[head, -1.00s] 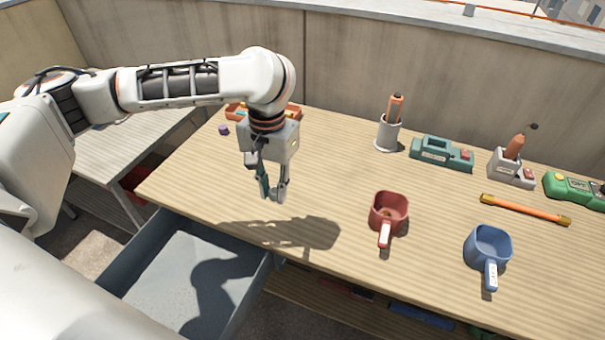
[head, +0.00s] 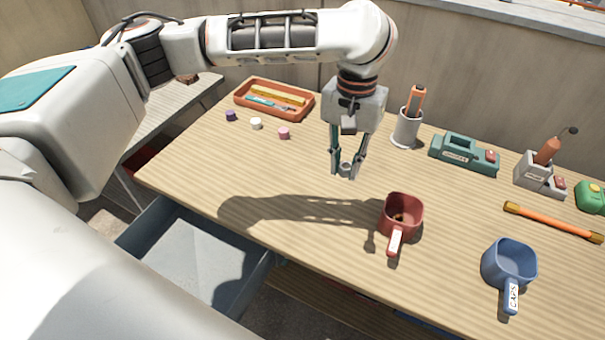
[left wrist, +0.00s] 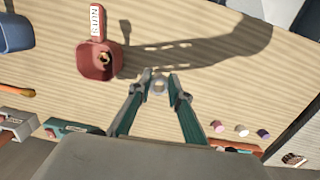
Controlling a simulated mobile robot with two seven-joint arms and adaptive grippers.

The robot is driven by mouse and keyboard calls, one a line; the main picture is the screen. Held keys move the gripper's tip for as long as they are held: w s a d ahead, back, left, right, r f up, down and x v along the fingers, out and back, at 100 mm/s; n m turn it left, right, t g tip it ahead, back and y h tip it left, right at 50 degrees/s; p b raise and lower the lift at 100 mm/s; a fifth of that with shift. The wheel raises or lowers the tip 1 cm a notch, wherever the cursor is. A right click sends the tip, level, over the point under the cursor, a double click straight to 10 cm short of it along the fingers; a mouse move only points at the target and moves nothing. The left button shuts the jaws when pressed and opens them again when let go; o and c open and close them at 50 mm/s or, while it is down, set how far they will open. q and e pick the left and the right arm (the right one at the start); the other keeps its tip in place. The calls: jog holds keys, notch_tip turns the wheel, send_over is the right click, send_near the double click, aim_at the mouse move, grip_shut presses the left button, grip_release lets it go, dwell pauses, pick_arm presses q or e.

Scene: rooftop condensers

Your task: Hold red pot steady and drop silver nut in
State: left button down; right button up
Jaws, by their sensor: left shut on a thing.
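The red pot (head: 403,212) stands upright on the wooden table with its labelled handle toward the front edge. A small brownish thing lies inside it; the pot also shows in the left wrist view (left wrist: 98,62). My left gripper (head: 345,174) is above the table, to the left of and behind the pot, pointing down. It is shut on a small silver nut (left wrist: 158,86), seen between the fingertips in the left wrist view. Nothing touches the pot. My right gripper is not in view.
A blue pot (head: 508,262) stands right of the red one. An orange tray (head: 275,100) with tools and several small caps (head: 284,133) are at the back left. A grey cup (head: 407,130), a green device (head: 464,154) and an orange rod (head: 552,222) line the back right. An open drawer (head: 195,262) juts out front left.

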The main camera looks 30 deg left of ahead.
pick_arm(q)
jog(key=w+d+r, duration=0.1)
jog(key=d+r, duration=0.3)
jog(key=d, duration=0.3)
jog(key=w+d+r, duration=0.1)
jog(key=d+r, duration=0.3)
jog(key=d, duration=0.3)
notch_tip(320, 180, down, 11)
jog(key=shift+s+t, duration=0.2)
jog(key=shift+t, duration=0.1)
jog(key=shift+r, duration=0.1)
notch_tip(320, 180, up, 12)
dwell(0.3)
